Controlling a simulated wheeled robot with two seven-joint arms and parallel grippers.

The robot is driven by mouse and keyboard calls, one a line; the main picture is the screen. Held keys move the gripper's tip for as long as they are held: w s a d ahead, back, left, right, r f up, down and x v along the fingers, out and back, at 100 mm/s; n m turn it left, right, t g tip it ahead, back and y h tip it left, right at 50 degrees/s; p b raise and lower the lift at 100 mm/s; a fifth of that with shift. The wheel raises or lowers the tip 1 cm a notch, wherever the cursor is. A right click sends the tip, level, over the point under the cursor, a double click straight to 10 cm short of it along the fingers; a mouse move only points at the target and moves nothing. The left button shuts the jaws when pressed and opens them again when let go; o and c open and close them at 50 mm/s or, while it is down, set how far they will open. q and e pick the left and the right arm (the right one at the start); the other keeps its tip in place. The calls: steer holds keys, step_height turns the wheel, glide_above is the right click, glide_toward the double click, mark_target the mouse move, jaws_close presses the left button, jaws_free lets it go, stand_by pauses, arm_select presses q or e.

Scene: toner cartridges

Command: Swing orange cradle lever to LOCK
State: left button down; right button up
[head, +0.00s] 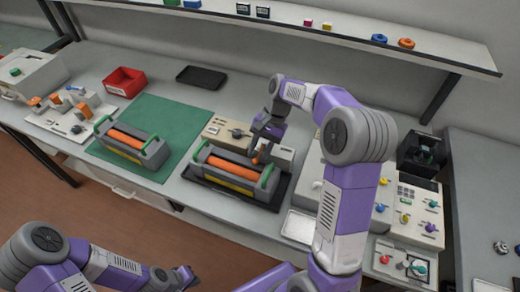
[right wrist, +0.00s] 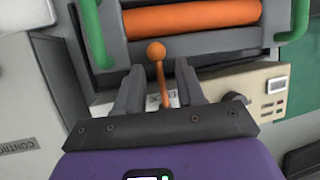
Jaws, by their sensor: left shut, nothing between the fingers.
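The orange cradle lever (right wrist: 157,52), a thin stem with a ball knob, stands in the right wrist view between the fingers of my right gripper (right wrist: 158,80). There are gaps on both sides, so the fingers are open and not gripping it. In the head view my right gripper (head: 264,138) is at the back of the right-hand cartridge (head: 235,170), a grey unit with an orange roller and green handles. The lever's lock marking is not readable. My left gripper (head: 186,277) is shut and empty at the bottom of the head view, away from the bench.
A second cartridge (head: 130,140) sits on the green mat (head: 175,115) to the left. A red bin (head: 125,80) and black tray (head: 201,77) are behind. A beige control box (right wrist: 245,95) stands beside the lever. Panels with knobs (head: 410,205) are at the right.

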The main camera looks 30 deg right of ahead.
steer(key=p+v, duration=0.2)
steer(key=v, duration=0.5)
steer(key=shift+r, duration=0.15)
steer(key=shift+p, duration=0.3)
